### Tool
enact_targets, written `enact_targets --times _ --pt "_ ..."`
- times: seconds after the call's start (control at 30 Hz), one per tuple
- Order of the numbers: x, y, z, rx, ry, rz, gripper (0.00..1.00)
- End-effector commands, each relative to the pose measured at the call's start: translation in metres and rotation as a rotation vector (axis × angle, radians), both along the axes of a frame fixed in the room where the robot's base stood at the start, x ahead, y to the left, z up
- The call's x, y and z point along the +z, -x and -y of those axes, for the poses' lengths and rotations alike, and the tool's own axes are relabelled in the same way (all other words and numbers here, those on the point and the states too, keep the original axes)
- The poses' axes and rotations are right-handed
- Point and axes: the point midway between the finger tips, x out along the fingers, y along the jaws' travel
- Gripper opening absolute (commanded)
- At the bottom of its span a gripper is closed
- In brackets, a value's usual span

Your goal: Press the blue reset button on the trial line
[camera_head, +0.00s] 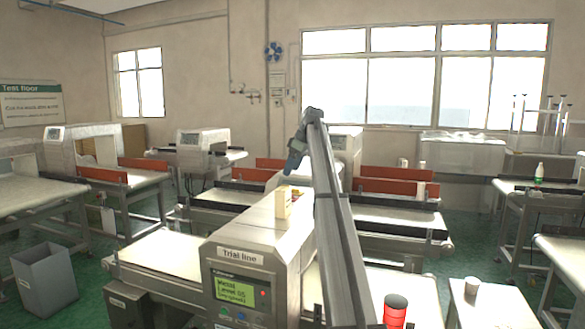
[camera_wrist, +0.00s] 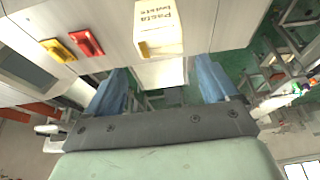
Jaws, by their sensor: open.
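No blue button shows in the wrist view. My gripper (camera_head: 289,169) is high above and beyond the detector's panel, apart from it. In the wrist view my gripper (camera_wrist: 160,82) has its two blue fingers spread, with nothing held between them.
A pasta box (camera_head: 284,203) stands on the detector's top; it also shows in the wrist view (camera_wrist: 160,28), near a red piece (camera_wrist: 87,43) and a yellow piece (camera_wrist: 58,50). A red cylinder (camera_head: 395,310) and a white cup (camera_head: 472,285) are at lower right.

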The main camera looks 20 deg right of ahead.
Motion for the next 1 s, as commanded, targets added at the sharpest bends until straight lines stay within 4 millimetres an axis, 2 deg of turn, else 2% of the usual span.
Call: enact_targets --times 0.07,0.87,1.0 --pt "-0.0001 0.0000 0.0000 0.000 0.000 0.000 0.79" --pt "-0.0002 -0.0001 -0.0001 0.000 0.000 0.000 0.02" --pt "-0.0002 -0.0001 -0.0001 0.000 0.000 0.000 0.00"
